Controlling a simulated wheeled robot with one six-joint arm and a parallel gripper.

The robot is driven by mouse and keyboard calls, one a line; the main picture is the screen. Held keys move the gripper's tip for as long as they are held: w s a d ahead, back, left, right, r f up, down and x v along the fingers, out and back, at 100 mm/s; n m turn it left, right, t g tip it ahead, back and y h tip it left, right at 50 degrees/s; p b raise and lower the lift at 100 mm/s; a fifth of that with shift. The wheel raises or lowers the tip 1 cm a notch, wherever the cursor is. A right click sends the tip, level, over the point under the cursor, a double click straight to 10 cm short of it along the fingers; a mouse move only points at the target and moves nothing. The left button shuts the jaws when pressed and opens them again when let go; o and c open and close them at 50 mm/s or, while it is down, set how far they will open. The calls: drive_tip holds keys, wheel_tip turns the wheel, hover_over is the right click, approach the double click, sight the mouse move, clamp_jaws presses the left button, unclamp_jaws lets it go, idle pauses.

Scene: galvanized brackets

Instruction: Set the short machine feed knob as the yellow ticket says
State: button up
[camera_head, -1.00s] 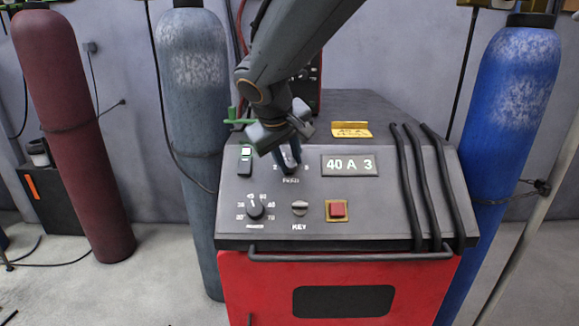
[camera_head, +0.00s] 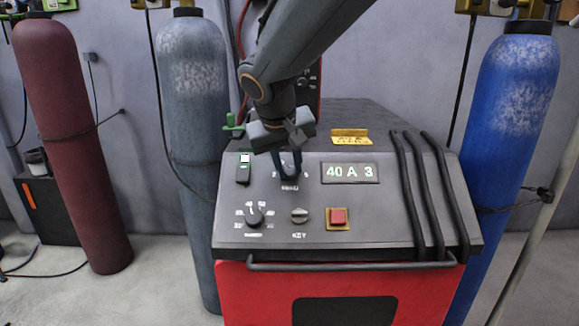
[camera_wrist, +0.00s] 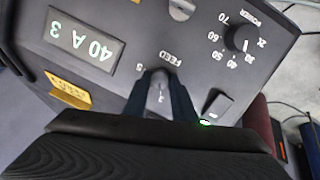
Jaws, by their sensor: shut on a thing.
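The short machine is a low red cabinet (camera_head: 275,290) with a dark sloped panel. The feed knob (camera_wrist: 158,92) is on the upper panel, and my gripper (camera_head: 289,172) is shut on it from above. In the wrist view the two fingers (camera_wrist: 160,98) stand on either side of the knob and partly cover its scale. The display (camera_head: 350,173) reads "40 A 3". The yellow ticket (camera_head: 351,137) stands at the panel's top edge; its first line seems to read "40 A", and the rest is too small to read surely.
A power knob (camera_head: 254,216), a key switch (camera_head: 299,215) and a red button (camera_head: 338,216) sit lower on the panel. A rocker switch (camera_head: 244,169) is left of the feed knob. Black cables (camera_head: 420,190) lie over the right side. Gas cylinders (camera_head: 194,120) stand behind.

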drive_tip(key=o, duration=1)
drive_tip(key=shift+o, duration=0.2)
drive_tip(key=shift+r, duration=0.1)
drive_tip(key=v, duration=0.7)
drive_tip(key=shift+s+r+b, duration=0.2)
drive_tip(key=shift+s+b, duration=0.05)
drive_tip(key=shift+b, duration=0.05)
